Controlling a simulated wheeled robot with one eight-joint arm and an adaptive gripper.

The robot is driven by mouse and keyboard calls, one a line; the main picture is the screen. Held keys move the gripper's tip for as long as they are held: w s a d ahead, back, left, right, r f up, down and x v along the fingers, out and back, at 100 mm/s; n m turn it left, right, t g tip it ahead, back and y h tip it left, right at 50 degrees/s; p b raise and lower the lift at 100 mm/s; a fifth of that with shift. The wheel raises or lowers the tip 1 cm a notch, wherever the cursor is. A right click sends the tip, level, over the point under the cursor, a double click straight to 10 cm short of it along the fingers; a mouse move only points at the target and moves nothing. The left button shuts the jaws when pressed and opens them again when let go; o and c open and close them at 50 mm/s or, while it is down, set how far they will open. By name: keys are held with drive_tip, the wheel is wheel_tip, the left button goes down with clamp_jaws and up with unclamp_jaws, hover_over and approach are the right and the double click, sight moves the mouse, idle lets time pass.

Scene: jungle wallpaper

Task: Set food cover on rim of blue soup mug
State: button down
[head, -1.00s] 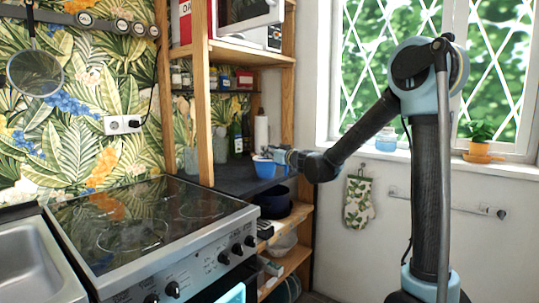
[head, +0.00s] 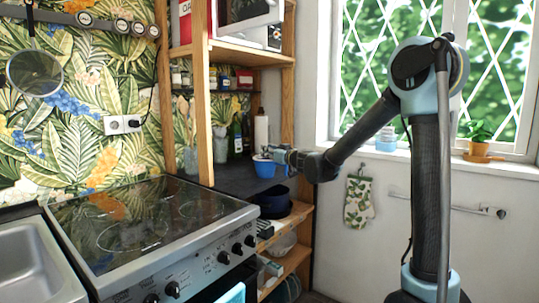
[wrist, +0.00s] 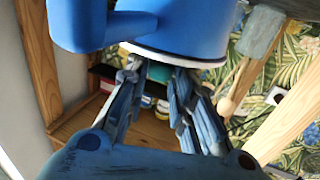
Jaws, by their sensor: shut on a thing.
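The blue soup mug (head: 264,168) stands on the dark shelf top beside the stove. In the wrist view the blue mug (wrist: 185,25) fills the upper middle, with its handle to the left. A pale disc with a dark edge, which looks like the food cover (wrist: 170,56), lies against the mug's rim. I cannot tell whether it sits fully on the rim. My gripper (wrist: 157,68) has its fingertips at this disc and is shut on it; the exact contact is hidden. In the head view my gripper (head: 273,154) is at the mug's upper right.
Bottles (head: 238,135) and a paper roll (head: 261,132) stand behind the mug. A wooden post (head: 203,95) rises to its left. The stove (head: 150,230) is in front at the left. A dark pot (head: 272,203) sits on the shelf below.

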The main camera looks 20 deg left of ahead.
drive_tip(key=c, duration=1.3)
unclamp_jaws()
drive_tip(key=v, duration=1.2)
drive_tip(key=shift+w+d, duration=0.1)
drive_tip(key=s+d+f+m+g+h, duration=0.3)
drive_tip(key=s+d+f, duration=0.5)
drive_tip(key=s+d, duration=0.3)
drive_tip(key=s+d+f+m+g+h, duration=0.3)
drive_tip(key=s+d+f+h, duration=0.3)
drive_tip(key=d, duration=1)
drive_tip(key=s+d+f+m+g+h, duration=0.3)
drive_tip(key=s+d+f+h, duration=0.1)
drive_tip(key=s+d+f, duration=0.8)
drive_tip(key=s+d, duration=0.1)
drive_tip(key=s, duration=0.2)
drive_tip(key=shift+s+d+m+h, duration=0.35)
drive_tip(key=shift+m+h, duration=0.05)
